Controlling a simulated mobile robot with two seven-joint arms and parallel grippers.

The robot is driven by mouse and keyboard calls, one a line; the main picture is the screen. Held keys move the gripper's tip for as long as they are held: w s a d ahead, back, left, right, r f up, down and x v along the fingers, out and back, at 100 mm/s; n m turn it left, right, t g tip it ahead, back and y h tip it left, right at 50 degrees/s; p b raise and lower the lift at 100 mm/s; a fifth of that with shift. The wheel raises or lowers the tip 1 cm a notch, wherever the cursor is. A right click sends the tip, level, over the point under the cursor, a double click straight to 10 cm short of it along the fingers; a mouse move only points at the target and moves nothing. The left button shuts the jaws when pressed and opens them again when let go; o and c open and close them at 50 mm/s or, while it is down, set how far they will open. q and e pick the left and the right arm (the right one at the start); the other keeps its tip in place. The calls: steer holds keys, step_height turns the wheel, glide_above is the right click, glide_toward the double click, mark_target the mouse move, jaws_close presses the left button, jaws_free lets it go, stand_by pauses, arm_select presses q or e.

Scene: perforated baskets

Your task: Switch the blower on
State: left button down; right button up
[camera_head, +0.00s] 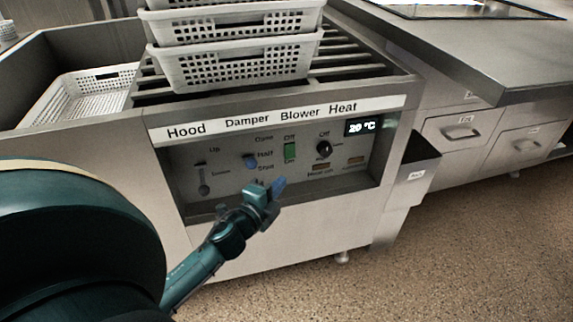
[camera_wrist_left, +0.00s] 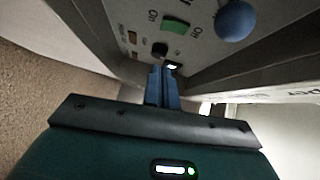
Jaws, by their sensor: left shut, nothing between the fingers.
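The blower switch is a green rocker (camera_head: 290,151) under the word Blower on the control panel, with Off printed above it and On below. Which way it is tipped I cannot tell. In the left wrist view the green rocker (camera_wrist_left: 176,26) shows near the top, upside down. My left gripper (camera_head: 279,185) is shut and empty, its blue fingers in front of the panel, below the blower switch. In the wrist view the closed fingers (camera_wrist_left: 163,85) point toward the panel and show no contact with the rocker. My right gripper is not in view.
A blue damper knob (camera_head: 250,161) sits left of the switch, and a black heat knob (camera_head: 324,149) right of it. The display (camera_head: 363,127) reads 20 °C. White perforated baskets (camera_head: 235,65) are stacked on the slatted top. A small grey bin (camera_head: 412,172) hangs at the right.

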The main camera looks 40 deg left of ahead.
arm_select(q)
glide_toward(293, 157)
steer(key=w+d, duration=0.3)
steer(key=w+a+b, duration=0.1)
steer(key=w+a, duration=0.2)
steer(key=shift+a+f+b, duration=0.1)
steer(key=shift+f+b, duration=0.1)
steer(key=shift+b, duration=0.15)
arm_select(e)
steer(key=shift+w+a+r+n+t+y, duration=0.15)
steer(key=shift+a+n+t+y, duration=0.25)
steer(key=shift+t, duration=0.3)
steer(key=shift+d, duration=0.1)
arm_select(q)
steer(key=shift+f+b, duration=0.1)
steer(key=shift+b, duration=0.2)
steer(key=shift+w+a+f+b, duration=0.1)
steer(key=shift+f+b, duration=0.15)
steer(key=shift+b, duration=0.35)
steer(key=shift+r, duration=0.3)
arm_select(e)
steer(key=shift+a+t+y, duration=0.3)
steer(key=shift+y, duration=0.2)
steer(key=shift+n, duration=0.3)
